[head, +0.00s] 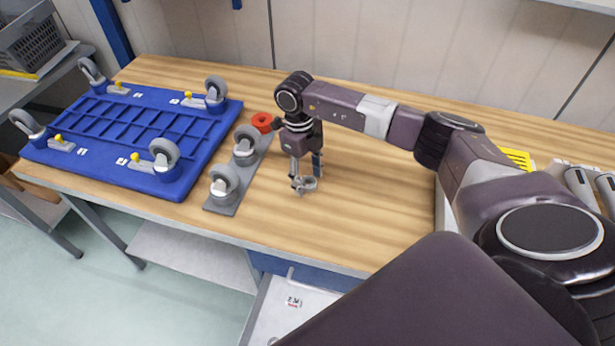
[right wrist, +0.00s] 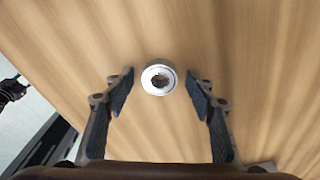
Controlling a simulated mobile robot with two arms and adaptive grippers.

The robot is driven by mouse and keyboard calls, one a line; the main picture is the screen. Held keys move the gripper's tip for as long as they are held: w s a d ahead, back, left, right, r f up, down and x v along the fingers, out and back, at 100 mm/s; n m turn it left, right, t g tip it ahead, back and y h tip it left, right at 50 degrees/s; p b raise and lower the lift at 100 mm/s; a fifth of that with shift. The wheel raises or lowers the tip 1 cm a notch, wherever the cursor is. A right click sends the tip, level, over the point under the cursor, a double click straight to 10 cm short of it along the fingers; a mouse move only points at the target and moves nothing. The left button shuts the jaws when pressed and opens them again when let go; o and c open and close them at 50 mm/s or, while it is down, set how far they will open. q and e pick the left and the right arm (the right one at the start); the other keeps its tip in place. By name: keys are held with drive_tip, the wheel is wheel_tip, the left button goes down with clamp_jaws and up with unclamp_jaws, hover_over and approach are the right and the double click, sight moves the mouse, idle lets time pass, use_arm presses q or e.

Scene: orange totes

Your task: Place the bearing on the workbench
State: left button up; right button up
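The bearing (head: 309,184) is a small silver ring on the wooden workbench (head: 375,225), right of the grey caster plate. In the right wrist view the bearing (right wrist: 158,77) lies flat with its hole facing the camera, and wood shows all round it. My right gripper (head: 304,184) points down over it. In the right wrist view the right gripper (right wrist: 161,88) is open, with a finger on each side of the bearing and a gap on both sides. My left gripper does not show clearly in either view.
A blue platform (head: 85,158) with upturned casters lies on the bench's left part. A grey plate (head: 222,208) with casters stands beside it, near a red ring (head: 261,121). Bare wood lies right of my right gripper. A yellow item (head: 517,158) is at the far right.

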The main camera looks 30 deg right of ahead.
sight(303, 179)
drive_tip(key=shift+r, duration=0.2)
drive_tip(key=shift+w+r, duration=0.1)
drive_tip(key=shift+r, duration=0.15)
wheel_tip(303, 179, up, 11)
drive_tip(key=w+b, duration=0.1)
drive_tip(key=b, duration=0.2)
drive_tip(key=shift+a+r, duration=0.2)
drive_tip(key=shift+a, duration=0.05)
